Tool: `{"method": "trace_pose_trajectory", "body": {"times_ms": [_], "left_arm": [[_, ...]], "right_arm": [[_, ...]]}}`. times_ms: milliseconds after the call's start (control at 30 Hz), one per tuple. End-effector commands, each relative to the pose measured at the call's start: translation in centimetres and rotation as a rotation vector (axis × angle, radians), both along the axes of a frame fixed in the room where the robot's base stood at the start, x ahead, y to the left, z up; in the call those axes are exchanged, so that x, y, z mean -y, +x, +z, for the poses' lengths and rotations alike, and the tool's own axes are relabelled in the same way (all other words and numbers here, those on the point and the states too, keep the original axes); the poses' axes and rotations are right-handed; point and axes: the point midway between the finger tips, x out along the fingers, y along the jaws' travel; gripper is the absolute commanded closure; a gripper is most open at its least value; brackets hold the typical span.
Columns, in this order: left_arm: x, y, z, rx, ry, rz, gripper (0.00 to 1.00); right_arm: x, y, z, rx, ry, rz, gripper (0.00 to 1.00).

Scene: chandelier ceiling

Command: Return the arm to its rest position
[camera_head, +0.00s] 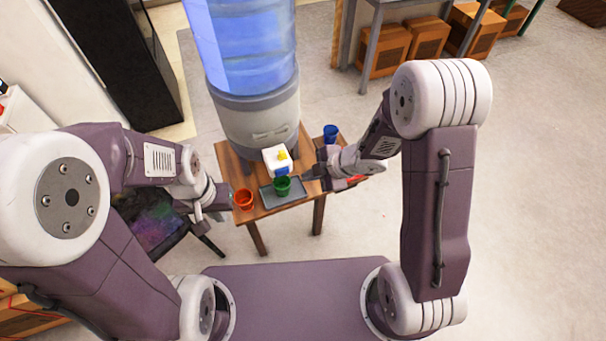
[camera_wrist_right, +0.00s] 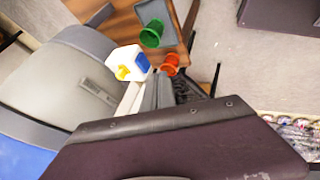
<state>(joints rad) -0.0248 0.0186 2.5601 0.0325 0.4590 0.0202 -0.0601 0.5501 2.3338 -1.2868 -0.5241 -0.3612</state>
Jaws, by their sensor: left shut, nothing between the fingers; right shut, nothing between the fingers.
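My right gripper (camera_head: 314,173) is shut and empty, above the right side of the small wooden table (camera_head: 232,165), close to the tray. In the right wrist view its fingers (camera_wrist_right: 152,92) show just below the white block and the red cup. My left gripper (camera_head: 222,197) is shut and empty at the table's left edge, beside the red cup. Both arms are bent and reach forward to the table.
A large water dispenser (camera_head: 254,104) stands at the table's back. A green cup (camera_head: 282,186) is on a dark tray (camera_head: 268,195), near a white block (camera_head: 272,158) with yellow and blue parts. A red cup (camera_head: 243,199) stands left, a blue cup (camera_head: 330,134) back right.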

Motion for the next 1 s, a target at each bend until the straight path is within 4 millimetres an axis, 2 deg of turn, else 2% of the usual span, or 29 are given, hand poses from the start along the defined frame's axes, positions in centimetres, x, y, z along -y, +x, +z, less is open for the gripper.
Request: {"method": "trace_pose_trajectory", "body": {"times_ms": [533,633,667,700,767,800,867,900,967,1000], "left_arm": [[0.0,0.0,0.1,0.000,0.000,0.000,1.00],[0.0,0.0,1.0,0.000,0.000,0.000,1.00],[0.0,0.0,1.5,0.000,0.000,0.000,1.00],[0.0,0.0,2.0,0.000,0.000,0.000,1.00],[0.0,0.0,3.0,0.000,0.000,0.000,1.00],[0.0,0.0,3.5,0.000,0.000,0.000,1.00],[0.0,0.0,4.0,0.000,0.000,0.000,1.00],[0.0,0.0,4.3,0.000,0.000,0.000,1.00],[0.0,0.0,4.6,0.000,0.000,0.000,1.00],[0.0,0.0,4.7,0.000,0.000,0.000,1.00]], "right_arm": [[0.0,0.0,0.2,-0.001,0.000,-0.001,1.00],[0.2,0.8,2.6,0.042,0.003,-0.005,1.00],[0.2,1.2,4.0,0.066,0.005,-0.009,1.00],[0.5,1.9,6.2,0.102,0.013,-0.040,1.00],[2.2,3.3,9.8,0.143,0.014,-0.178,1.00],[4.2,3.9,11.6,0.142,0.008,-0.329,1.00],[7.6,3.7,13.2,0.101,0.007,-0.570,1.00],[9.6,2.8,13.7,0.052,0.012,-0.736,1.00],[12.2,0.6,13.7,-0.053,0.029,-0.981,1.00],[13.3,-1.5,13.3,-0.142,0.043,-1.135,1.00]]}}
